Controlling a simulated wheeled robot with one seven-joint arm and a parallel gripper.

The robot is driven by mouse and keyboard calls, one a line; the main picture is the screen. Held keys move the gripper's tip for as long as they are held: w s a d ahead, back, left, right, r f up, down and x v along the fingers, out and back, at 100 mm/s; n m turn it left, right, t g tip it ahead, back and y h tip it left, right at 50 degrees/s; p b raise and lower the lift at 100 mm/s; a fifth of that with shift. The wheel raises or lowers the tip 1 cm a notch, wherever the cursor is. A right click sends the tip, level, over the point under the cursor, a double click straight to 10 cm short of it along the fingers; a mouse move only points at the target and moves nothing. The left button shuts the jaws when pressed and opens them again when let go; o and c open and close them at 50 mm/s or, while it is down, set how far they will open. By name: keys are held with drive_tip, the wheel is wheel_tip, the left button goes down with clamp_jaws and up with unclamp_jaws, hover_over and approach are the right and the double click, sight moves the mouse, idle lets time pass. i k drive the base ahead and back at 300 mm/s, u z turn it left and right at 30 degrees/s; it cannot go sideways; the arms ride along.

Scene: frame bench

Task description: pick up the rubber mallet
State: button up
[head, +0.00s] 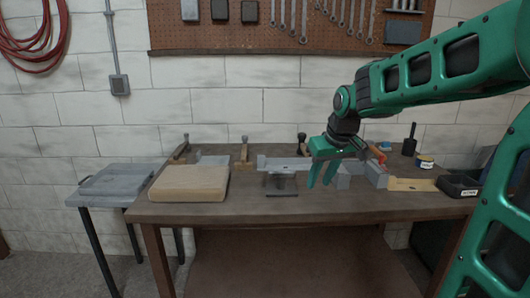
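Several hammer-like tools stand along the back of the workbench. One with a black head (302,137) is just left of my gripper and behind it; it looks most like the rubber mallet, but it is too small to be sure. A tool with a grey head and wooden handle (244,149) is farther left, and a dark-headed one (182,148) is at the far left. My gripper (321,181) hangs over the middle of the bench, fingers pointing down and apart, with nothing visible between them.
A wooden board (189,183) lies on the bench's left part. Grey blocks (376,174) stand close right of my gripper. A black tray (458,186) and a black upright tool (409,143) are at the right. The bench's front strip (300,209) is clear.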

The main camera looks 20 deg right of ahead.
sight(301, 137)
drive_tip(key=u, duration=0.55)
drive_tip(key=i, duration=1.1)
drive_tip(key=z, duration=1.2)
drive_tip(key=i, duration=0.5)
drive_tip(key=u, duration=0.1)
